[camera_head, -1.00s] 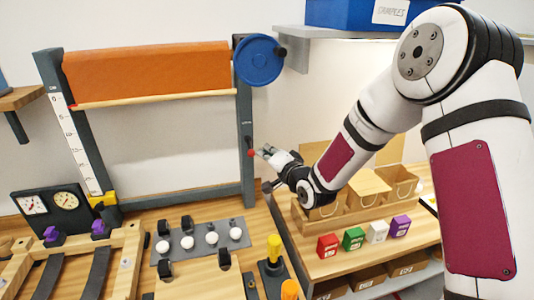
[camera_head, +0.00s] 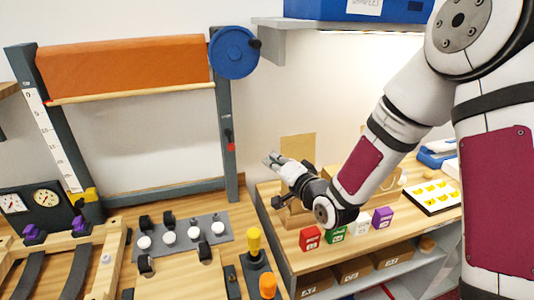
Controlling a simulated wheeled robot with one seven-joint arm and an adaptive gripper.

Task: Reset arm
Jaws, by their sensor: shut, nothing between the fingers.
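My gripper (camera_head: 270,158) is at the end of my white arm, which reaches in from the right of the picture. It is held in the air in front of the pale wall, to the right of the grey frame post (camera_head: 227,140). Its fingers are small in this view and look closed, with nothing held between them. My wrist hides part of the wooden boxes behind it.
The grey frame holds an orange roll (camera_head: 125,66) and a blue wheel (camera_head: 233,52). A shelf bears a blue bin (camera_head: 340,8). Coloured blocks, red (camera_head: 310,238) to purple (camera_head: 382,217), stand below my wrist. A yellow-topped lever (camera_head: 254,240) stands upright on the counter.

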